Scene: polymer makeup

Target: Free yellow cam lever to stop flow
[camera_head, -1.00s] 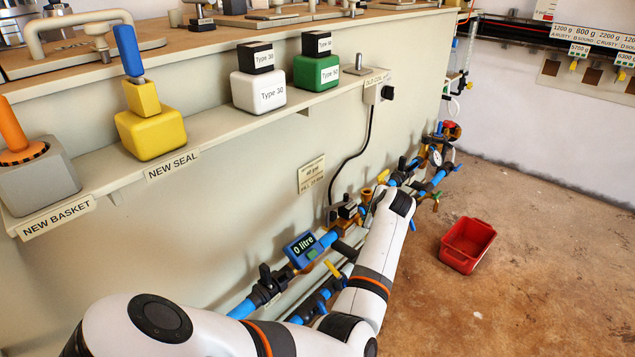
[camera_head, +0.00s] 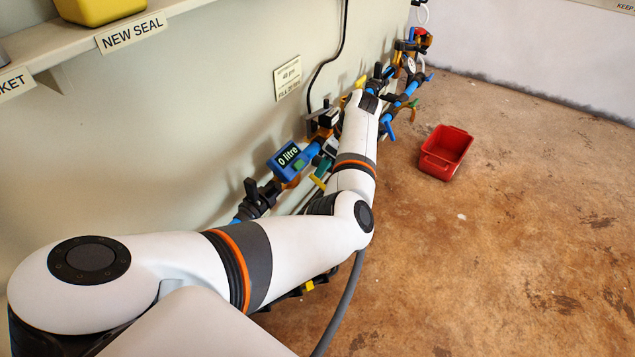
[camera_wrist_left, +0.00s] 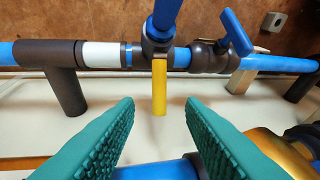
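In the left wrist view a yellow lever (camera_wrist_left: 159,88) hangs from a dark fitting on the blue pipe, ahead of my left gripper (camera_wrist_left: 159,106). The gripper's two green ribbed fingers are apart, with nothing between them. The lever shows in the gap beyond the fingertips, and I see no contact. In the head view a yellow lever (camera_head: 318,183) lies just below the green fingers of my left gripper (camera_head: 322,167); my arm partly hides this area. I cannot tell for sure that both views show the same lever. My right gripper is not in view.
Blue-handled valves (camera_wrist_left: 235,32) sit on the pipe near the lever. A brass-coloured part (camera_wrist_left: 275,150) is close beside the right finger. A blue meter (camera_head: 289,160) reads 0 litre. A red bin (camera_head: 445,152) stands on open floor to the right.

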